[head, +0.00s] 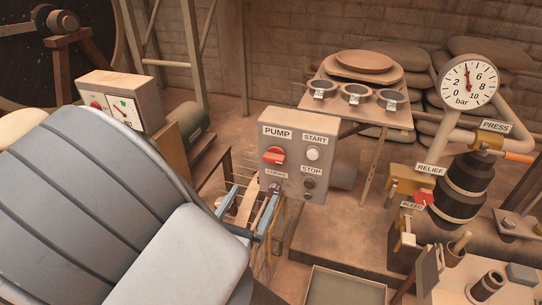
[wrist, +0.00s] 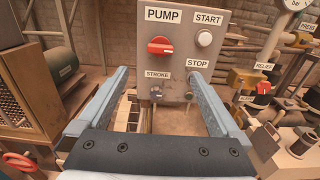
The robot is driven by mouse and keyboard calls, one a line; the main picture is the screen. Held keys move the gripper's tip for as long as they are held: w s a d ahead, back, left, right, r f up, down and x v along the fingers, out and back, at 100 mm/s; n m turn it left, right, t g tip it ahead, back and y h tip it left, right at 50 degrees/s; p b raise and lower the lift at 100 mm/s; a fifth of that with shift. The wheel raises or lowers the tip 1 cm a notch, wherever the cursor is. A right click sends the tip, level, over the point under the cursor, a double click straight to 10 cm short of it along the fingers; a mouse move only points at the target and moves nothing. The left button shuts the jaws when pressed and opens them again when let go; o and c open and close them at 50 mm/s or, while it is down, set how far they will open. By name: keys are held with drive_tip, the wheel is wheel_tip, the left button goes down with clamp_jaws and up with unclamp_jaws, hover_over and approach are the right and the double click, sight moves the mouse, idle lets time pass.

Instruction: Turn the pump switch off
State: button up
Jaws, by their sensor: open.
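The pump switch is a red rotary knob (head: 273,155) under the PUMP label on a grey control box (head: 296,190). It also shows in the wrist view (wrist: 160,46), with its grip bar lying roughly sideways. My gripper (wrist: 158,74) is open and empty, its two blue-grey fingers reaching toward the lower part of the box. In the wrist view the red knob shows above and between the fingertips, apart from both. In the head view my gripper (head: 250,203) is at the box's lower left, partly hidden behind my own arm.
The box also carries a white START button (head: 313,154), a dark STOP button (head: 309,183) and a small STROKE knob (wrist: 156,93). A tray table (head: 345,105) stands behind.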

sight(273, 161)
drive_tip(key=b+x, duration=0.2)
drive_tip(key=x, duration=1.2)
drive_tip(key=shift+s, duration=0.1)
drive_tip(key=shift+c, duration=0.2)
drive_tip(key=c, duration=1.3)
drive_tip(key=shift+r, duration=0.1)
drive_tip(key=shift+c, duration=0.2)
